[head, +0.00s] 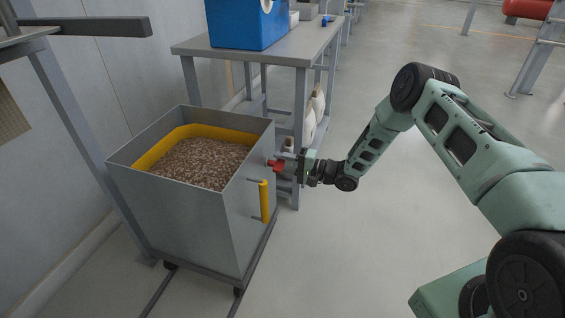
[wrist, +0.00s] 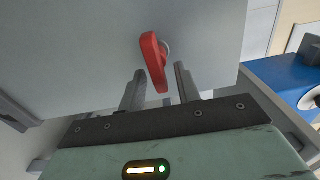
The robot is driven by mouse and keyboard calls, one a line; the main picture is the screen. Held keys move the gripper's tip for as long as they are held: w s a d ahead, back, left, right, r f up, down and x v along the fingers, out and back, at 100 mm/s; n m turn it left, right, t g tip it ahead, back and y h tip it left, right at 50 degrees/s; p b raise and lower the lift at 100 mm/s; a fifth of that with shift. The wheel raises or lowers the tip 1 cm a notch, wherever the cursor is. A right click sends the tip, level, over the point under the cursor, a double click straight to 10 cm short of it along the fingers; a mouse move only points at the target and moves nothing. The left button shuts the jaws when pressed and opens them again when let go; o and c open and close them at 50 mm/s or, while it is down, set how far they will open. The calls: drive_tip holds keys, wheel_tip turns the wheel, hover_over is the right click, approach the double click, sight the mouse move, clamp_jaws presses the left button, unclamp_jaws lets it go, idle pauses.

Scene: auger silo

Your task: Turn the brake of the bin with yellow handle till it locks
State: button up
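The grey metal bin (head: 185,222) stands on a wheeled base at the left in the head view, filled with brown pellets. Its yellow handle (head: 264,203) is a vertical bar on its right side wall. The red brake lever (wrist: 154,62) is on the same wall in the wrist view, hanging down slightly tilted from a round pivot. It also shows in the head view (head: 275,164), above the handle. My gripper (wrist: 158,82) is open, with one finger on each side of the lever's lower end. I cannot tell whether either finger touches it.
A grey table (head: 290,46) with a blue box (head: 240,24) stands behind the bin. White containers (head: 312,118) sit beneath the table. A wall runs along the left. The floor (head: 370,230) to the right of the bin is clear apart from my arm.

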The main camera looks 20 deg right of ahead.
drive_tip(key=p+v, duration=0.3)
drive_tip(key=v, duration=1.4)
drive_tip(key=shift+d, duration=0.15)
drive_tip(key=shift+s, duration=0.1)
